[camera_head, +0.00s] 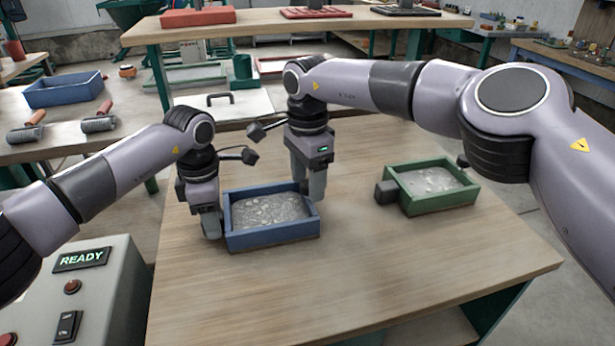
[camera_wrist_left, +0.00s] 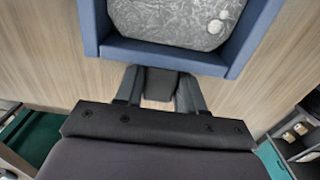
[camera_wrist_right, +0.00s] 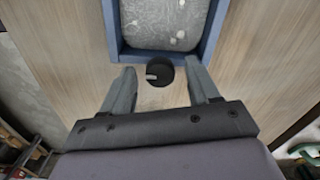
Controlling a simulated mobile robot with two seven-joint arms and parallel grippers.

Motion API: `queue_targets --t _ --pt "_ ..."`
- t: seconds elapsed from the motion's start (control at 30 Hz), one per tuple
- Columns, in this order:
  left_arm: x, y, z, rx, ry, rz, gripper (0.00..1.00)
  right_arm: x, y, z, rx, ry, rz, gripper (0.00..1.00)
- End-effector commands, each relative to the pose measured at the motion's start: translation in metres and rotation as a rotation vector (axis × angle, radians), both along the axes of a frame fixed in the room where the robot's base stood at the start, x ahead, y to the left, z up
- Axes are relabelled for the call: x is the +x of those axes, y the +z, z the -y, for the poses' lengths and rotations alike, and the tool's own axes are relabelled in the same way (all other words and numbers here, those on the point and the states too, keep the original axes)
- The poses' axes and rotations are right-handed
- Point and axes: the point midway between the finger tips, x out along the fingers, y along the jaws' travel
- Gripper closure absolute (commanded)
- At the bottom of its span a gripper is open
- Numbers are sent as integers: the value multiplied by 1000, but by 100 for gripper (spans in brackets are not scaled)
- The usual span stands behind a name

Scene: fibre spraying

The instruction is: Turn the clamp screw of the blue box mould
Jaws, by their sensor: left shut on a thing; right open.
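The blue box mould (camera_head: 272,238), full of a grey speckled mass, stands on the wooden table; it also shows in the left wrist view (camera_wrist_left: 165,55) and the right wrist view (camera_wrist_right: 165,56). My left gripper (camera_head: 212,230) is at its left side, and in the left wrist view its fingers (camera_wrist_left: 158,92) are shut on a dark block (camera_wrist_left: 158,82) at the mould's wall. My right gripper (camera_head: 315,190) is at the mould's right end. In the right wrist view it is open (camera_wrist_right: 162,85), its fingers on either side of a round black clamp screw (camera_wrist_right: 160,71) with a small light mark.
A green box mould (camera_head: 440,202) with a dark block (camera_head: 386,191) on its left side stands to the right on the table. A control box with a READY display (camera_head: 81,259) is at the lower left. The front of the table (camera_head: 330,290) is clear.

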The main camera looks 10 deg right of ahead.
Motion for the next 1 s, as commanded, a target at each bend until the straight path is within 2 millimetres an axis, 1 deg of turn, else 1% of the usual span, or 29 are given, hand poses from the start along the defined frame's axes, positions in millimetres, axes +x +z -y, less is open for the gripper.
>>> queue_targets --t 0.03,0.07,0.1,0.17,0.2,0.47,0.63,0.77,1.0 --pt "1 1 0 -1 2 3 100 0 0 0 0 1 0 40" --pt "1 1 0 -1 2 3 100 0 0 0 0 1 0 49" --pt "1 1 0 -1 2 3 100 0 0 0 0 1 0 62" --pt "1 1 0 -1 2 3 100 0 0 0 0 1 0 82" --pt "1 1 0 -1 2 3 100 0 0 0 0 1 0 95" --pt "1 1 0 -1 2 3 100 0 1 -1 1 -12 0 96" --pt "1 1 0 -1 2 3 100 0 0 -1 2 -67 -1 96" --pt "1 1 0 -1 2 2 100 0 0 -1 2 -146 -1 96" --pt "1 1 0 -1 2 2 100 0 0 -1 3 -355 -1 96"
